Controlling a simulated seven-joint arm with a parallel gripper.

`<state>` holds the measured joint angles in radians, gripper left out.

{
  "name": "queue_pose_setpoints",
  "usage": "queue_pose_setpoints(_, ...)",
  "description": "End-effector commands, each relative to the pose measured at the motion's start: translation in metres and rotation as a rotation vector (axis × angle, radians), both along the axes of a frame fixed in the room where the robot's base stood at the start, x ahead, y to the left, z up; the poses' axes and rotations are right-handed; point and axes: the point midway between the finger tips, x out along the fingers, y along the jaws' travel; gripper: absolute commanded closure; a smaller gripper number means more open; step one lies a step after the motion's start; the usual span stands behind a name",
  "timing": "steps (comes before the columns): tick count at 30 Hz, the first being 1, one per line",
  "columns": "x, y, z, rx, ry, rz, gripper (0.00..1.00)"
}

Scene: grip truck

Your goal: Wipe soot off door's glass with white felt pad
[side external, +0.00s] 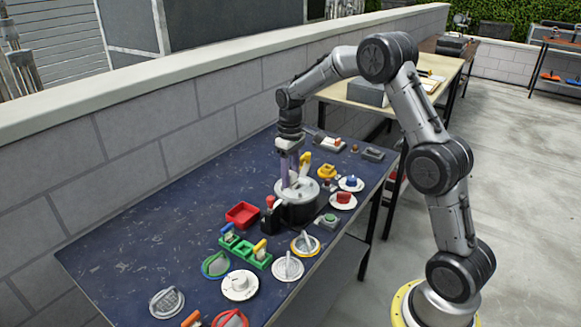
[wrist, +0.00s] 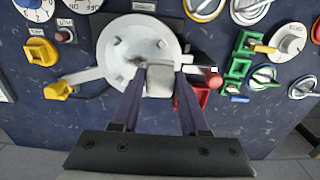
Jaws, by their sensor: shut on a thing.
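My gripper (wrist: 160,92) points down with its two fingers around a pale grey-white block, which looks like the felt pad (wrist: 160,76). The pad overlaps the lower right part of a round, light grey door (wrist: 139,25) in the wrist view. I cannot tell whether they touch. Dark smudging shows near the door's middle, just left of the pad; the glass itself is hard to make out. In the side view, my gripper (side external: 289,172) is over the round door unit (side external: 299,211), and the fingers hide part of it.
A red-knobbed lever (wrist: 213,80) stands beside the door, with a red tray (side external: 242,215) nearby. A yellow handle (wrist: 60,89) is on the other side. Green blocks (side external: 245,250) and several round dials crowd the blue table (side external: 140,255). The table's wall side is clear.

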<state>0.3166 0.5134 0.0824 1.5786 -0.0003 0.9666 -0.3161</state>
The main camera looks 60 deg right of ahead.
Motion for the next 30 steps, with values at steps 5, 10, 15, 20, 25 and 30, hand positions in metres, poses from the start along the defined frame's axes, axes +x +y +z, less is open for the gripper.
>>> queue_pose_setpoints(5,-0.001,0.000,-0.019,0.002,0.005,0.000,1.00)
queue_pose_setpoints(10,0.000,-0.011,-0.028,0.000,0.001,-0.002,1.00)
queue_pose_setpoints(15,0.000,-0.027,-0.028,0.000,0.000,-0.002,1.00)
queue_pose_setpoints(20,0.000,-0.042,-0.028,0.001,0.002,-0.001,1.00)
queue_pose_setpoints(25,0.000,-0.056,-0.028,0.000,0.001,-0.001,1.00)
queue_pose_setpoints(30,0.000,-0.066,-0.028,0.000,0.002,0.000,1.00)
